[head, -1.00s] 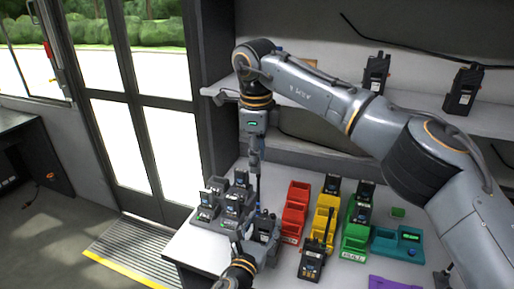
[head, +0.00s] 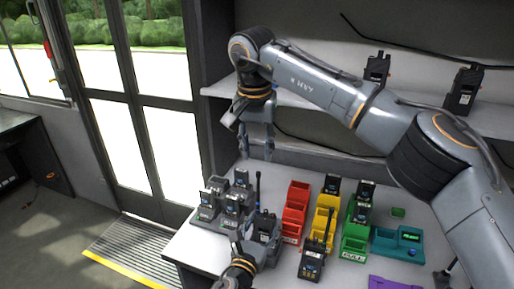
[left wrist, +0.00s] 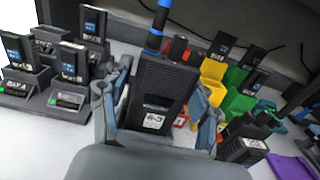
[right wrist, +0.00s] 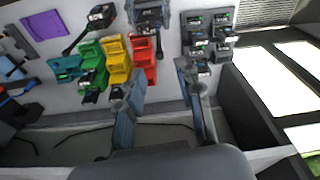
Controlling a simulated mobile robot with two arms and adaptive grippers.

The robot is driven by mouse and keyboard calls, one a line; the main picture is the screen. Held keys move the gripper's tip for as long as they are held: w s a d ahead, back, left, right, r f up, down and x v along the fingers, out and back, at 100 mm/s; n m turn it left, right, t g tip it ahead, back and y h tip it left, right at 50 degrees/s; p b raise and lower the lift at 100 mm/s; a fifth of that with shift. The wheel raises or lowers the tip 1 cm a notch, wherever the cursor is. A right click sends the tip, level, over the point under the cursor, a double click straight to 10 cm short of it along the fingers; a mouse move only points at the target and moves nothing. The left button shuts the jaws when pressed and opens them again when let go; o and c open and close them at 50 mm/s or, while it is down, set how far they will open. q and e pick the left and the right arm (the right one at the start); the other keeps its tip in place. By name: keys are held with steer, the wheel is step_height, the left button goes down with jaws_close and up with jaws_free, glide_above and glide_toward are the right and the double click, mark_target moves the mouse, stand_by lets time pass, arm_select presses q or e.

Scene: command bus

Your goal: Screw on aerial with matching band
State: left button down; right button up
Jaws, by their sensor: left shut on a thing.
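My left gripper (head: 250,246) is shut on a dark handheld radio (head: 265,227), held upright near the table's front edge. It also shows between the fingers in the left wrist view (left wrist: 158,95). A black aerial (head: 258,190) stands upright on the radio's top. Blue bands (left wrist: 153,42) show at its base and on the radio's mount below; whether it is fully seated I cannot tell. My right gripper (head: 257,152) is raised above and behind the aerial, apart from it. In the right wrist view its fingers (right wrist: 160,98) are apart and empty.
Red (head: 294,210), yellow (head: 324,222) and green (head: 354,240) bins stand right of the radio. Another radio with aerial (head: 312,262) is in front of them. Chargers with radios (head: 212,208) are at left. A teal unit (head: 396,243) and purple mat (head: 390,283) lie at right.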

mark_target(258, 177)
steer(key=shift+f, duration=0.1)
steer(key=f, duration=0.4)
steer(key=w+f, duration=0.1)
steer(key=f, duration=0.6)
steer(key=shift+w+d+f, duration=0.2)
steer(key=shift+w+f, duration=0.15)
steer(key=shift+w, duration=0.05)
jaws_close()
